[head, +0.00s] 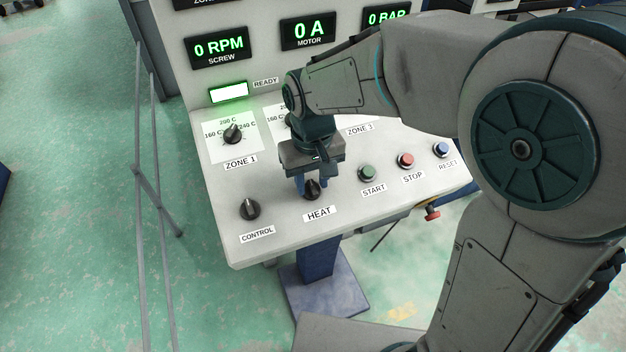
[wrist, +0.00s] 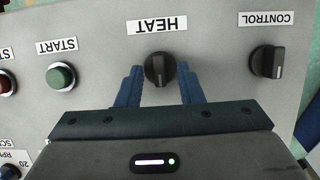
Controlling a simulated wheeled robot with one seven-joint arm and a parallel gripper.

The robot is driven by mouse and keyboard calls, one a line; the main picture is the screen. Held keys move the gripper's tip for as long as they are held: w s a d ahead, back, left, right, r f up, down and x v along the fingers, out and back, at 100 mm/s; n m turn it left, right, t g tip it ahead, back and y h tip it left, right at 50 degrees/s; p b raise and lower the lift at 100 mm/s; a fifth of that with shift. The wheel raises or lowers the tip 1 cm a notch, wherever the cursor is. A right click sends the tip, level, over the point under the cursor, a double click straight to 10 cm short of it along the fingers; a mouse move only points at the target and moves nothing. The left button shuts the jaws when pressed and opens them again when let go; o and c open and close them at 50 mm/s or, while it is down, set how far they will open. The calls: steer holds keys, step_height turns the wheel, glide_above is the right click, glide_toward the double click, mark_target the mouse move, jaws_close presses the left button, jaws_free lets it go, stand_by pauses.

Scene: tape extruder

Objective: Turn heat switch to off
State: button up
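The black heat switch (head: 312,188) is on the sloped panel, just above its HEAT label (head: 319,213). It also shows in the wrist view (wrist: 159,69), where its white pointer mark runs roughly up and down the picture. My gripper (head: 311,186) is over the switch, with one blue finger on each side of it. In the wrist view my gripper (wrist: 160,80) is open, with gaps between both fingers and the knob. Whether the fingertips reach down to the panel cannot be told.
The control knob (head: 250,209) is left of the heat switch. The green start button (head: 367,173), red stop button (head: 406,160) and blue reset button (head: 441,149) are to the right. The zone 1 knob (head: 233,134) is above. A lit ready lamp (head: 229,92) is further up.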

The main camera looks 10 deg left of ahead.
steer(key=shift+f, duration=0.35)
jaws_close()
